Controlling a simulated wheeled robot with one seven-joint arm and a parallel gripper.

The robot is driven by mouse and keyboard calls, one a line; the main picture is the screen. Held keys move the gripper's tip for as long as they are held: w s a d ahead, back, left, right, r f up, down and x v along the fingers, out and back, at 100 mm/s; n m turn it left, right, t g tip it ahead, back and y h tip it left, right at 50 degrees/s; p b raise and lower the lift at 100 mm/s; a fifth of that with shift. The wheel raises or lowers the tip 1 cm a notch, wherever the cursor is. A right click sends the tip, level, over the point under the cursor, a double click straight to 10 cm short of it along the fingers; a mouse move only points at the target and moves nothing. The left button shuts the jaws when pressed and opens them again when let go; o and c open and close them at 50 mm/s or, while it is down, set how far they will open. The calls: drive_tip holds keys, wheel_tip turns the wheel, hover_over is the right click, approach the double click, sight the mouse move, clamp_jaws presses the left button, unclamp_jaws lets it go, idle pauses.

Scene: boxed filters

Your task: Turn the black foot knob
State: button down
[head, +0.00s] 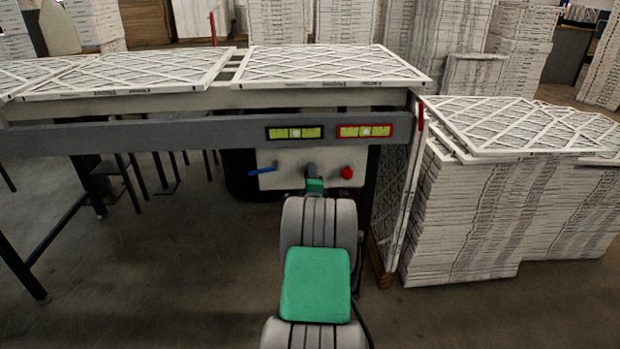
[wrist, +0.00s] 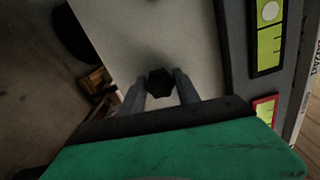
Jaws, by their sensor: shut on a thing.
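The black foot knob (wrist: 160,82) shows in the wrist view on a pale panel, between the fingertips of my gripper (wrist: 160,90). The two grey fingers are closed on it from either side. In the head view my arm reaches to the white panel (head: 268,181) under the table's grey rail. There my gripper (head: 311,172) covers the middle of the panel and hides the knob.
A blue handle (head: 264,171) is left of my gripper and a red knob (head: 347,172) is right of it. Framed filters (head: 330,65) lie on the table above. Stacked filters (head: 470,215) stand at the right. Open floor lies at the left front.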

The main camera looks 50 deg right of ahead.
drive_tip(key=shift+f+m, duration=0.1)
drive_tip(key=shift+m, duration=0.2)
drive_tip(key=c, duration=0.9)
unclamp_jaws()
drive_tip(key=p+v, duration=0.1)
drive_tip(key=v, duration=0.7)
